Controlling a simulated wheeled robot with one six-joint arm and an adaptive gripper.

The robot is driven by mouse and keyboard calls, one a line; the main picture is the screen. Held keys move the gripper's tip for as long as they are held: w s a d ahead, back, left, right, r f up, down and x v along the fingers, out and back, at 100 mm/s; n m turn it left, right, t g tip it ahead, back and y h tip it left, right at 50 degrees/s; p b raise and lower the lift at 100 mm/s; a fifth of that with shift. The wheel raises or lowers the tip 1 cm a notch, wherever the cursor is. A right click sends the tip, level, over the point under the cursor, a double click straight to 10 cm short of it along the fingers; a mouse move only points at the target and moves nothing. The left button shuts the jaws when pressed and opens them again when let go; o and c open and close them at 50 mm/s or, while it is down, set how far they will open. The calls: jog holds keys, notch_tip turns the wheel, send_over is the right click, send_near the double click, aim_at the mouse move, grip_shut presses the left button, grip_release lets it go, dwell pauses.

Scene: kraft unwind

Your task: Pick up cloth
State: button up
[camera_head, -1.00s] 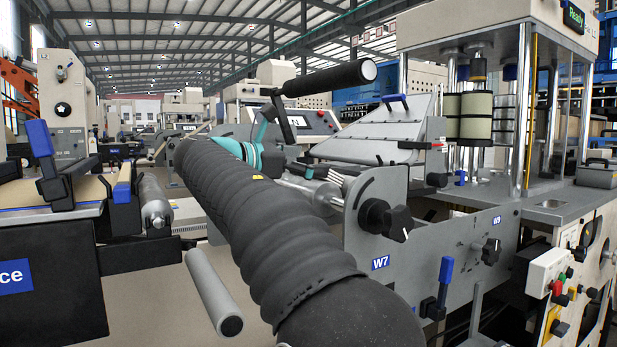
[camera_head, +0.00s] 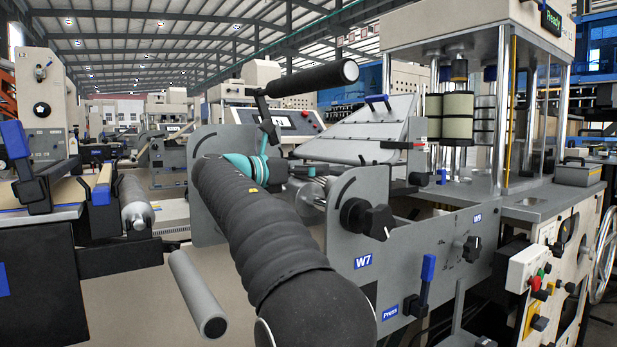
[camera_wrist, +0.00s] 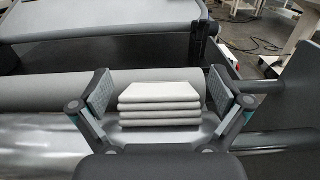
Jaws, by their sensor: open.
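In the wrist view, the cloth (camera_wrist: 160,98) is a neat stack of folded whitish layers. It appears to rest on a shiny metal surface beside a grey roller. My gripper (camera_wrist: 160,88) is open, with one padded finger on the left of the cloth and one on the right. Gaps show between the cloth and both fingers. In the head view, my dark sleeved arm reaches toward the machine and hides the gripper and cloth.
The machine's grey side plate (camera_head: 400,245) with a black knob (camera_head: 368,218) stands right of my arm. Another side plate (camera_head: 212,185) is just left. A grey roller (camera_head: 198,293) sticks out at lower left.

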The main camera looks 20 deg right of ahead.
jog(key=shift+d, duration=0.1)
jog(key=c, duration=1.2)
jog(key=shift+r, duration=0.1)
